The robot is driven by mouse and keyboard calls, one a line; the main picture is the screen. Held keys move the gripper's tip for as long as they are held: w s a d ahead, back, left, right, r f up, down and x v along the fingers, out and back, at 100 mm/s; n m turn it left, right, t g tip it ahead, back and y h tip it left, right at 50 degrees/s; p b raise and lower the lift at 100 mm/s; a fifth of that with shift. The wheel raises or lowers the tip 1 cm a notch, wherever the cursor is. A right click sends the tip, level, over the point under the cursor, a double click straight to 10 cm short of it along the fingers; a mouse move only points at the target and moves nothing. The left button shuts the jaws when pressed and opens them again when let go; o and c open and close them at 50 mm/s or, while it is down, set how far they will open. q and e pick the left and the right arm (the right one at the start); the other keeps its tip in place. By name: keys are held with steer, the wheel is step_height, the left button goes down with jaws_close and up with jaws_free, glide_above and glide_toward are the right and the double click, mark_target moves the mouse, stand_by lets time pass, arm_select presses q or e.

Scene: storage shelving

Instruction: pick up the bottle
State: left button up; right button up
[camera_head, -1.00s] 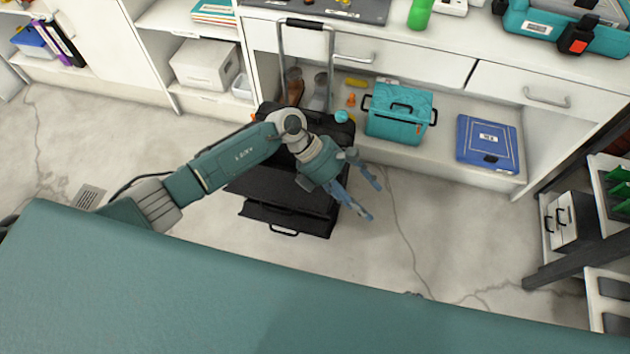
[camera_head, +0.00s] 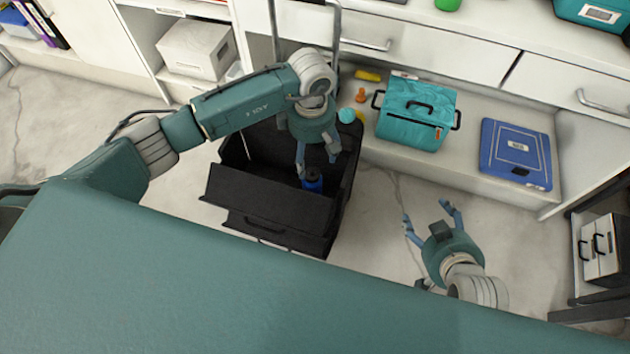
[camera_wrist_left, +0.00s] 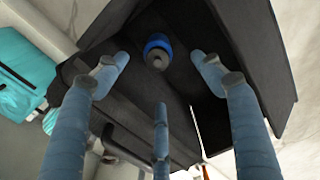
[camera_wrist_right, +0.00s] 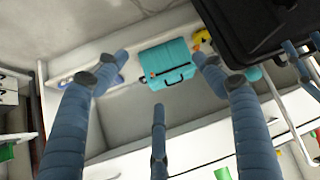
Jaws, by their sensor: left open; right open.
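The bottle (camera_head: 312,180) is small, with a blue band and a dark cap, and stands in the open black tool case's (camera_head: 262,196) compartment. My left gripper (camera_head: 317,166) is open just above the case, with the bottle close to its fingertips in the head view. In the left wrist view the bottle (camera_wrist_left: 157,52) shows beyond the spread fingers, and nothing is between them. My right gripper (camera_head: 430,218) is open and empty above the floor, to the right of the case.
A teal cooler bag (camera_head: 415,112) and a blue flat case (camera_head: 515,153) rest on the low shelf behind. Small orange and yellow items lie left of the bag. The case's metal handle frame (camera_head: 275,30) rises behind my left arm. Floor right of the case is clear.

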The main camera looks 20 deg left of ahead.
mark_target(313, 172)
arm_select(q)
steer(key=f+b, duration=0.1)
steer(key=f, duration=0.1)
steer(key=f+b, duration=0.2)
steer(key=shift+w+f, duration=0.2)
steer(key=shift+f, duration=0.1)
step_height(313, 172, down, 5)
steer(key=shift+r+b, duration=0.1)
steer(key=shift+b, duration=0.65)
steer(key=shift+f, duration=0.3)
steer(key=f+b, duration=0.1)
steer(key=f, duration=0.1)
steer(key=f+b, duration=0.1)
steer(key=f, duration=0.1)
steer(key=shift+w+a+f, duration=0.1)
steer(key=shift+w+f, duration=0.1)
steer(key=shift+f, duration=0.2)
steer(key=c, duration=1.5)
arm_select(e)
steer(key=w+a+r+t+y, duration=0.2)
steer(key=r+t, duration=0.5)
steer(key=r, duration=0.8)
steer(key=w+a+r+t+y, duration=0.1)
steer(key=r+t, duration=0.5)
steer(key=r, duration=1)
steer(key=shift+w+a+r+n+t+y, duration=0.2)
steer(key=shift+w+a+n+t+y, duration=0.15)
steer(key=shift+a+y, duration=0.3)
